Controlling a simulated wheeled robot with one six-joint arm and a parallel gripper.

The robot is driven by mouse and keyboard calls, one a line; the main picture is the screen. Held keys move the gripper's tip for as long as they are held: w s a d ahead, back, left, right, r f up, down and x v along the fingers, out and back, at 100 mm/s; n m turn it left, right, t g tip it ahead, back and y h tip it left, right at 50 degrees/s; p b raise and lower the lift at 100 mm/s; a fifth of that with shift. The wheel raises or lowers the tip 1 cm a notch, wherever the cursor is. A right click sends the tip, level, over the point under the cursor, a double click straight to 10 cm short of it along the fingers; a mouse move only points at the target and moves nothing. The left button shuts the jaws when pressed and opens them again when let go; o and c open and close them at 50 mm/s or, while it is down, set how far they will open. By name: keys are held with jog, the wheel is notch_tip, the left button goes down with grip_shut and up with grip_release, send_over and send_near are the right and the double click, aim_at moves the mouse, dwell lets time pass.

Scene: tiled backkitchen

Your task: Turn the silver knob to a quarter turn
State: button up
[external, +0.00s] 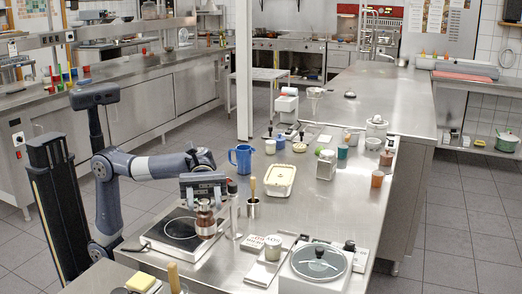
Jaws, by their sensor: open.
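My arm reaches in from the left over the near end of the steel counter (330,215). My gripper (204,196) hangs above the black hotplate (178,232), its fingers hard to make out at this size; it is open. A brown jar-like thing with a metal band (206,221) stands just below it, on the right part of the hotplate; I cannot tell whether they touch. I cannot clearly pick out the silver knob. A white appliance (338,276) with a round lid (319,261) and dark knobs stands at the front right, well apart from my gripper.
Several cups and jars stand farther back. The counter's right middle part is mostly clear.

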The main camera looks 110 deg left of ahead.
jog(key=p+v, duration=0.1)
jog(key=v, duration=0.9)
jog(key=b+x, duration=0.1)
jog(key=x, duration=1)
jog(key=shift+d, duration=0.1)
jog(key=shift+s, duration=0.1)
jog(key=shift+r, duration=0.1)
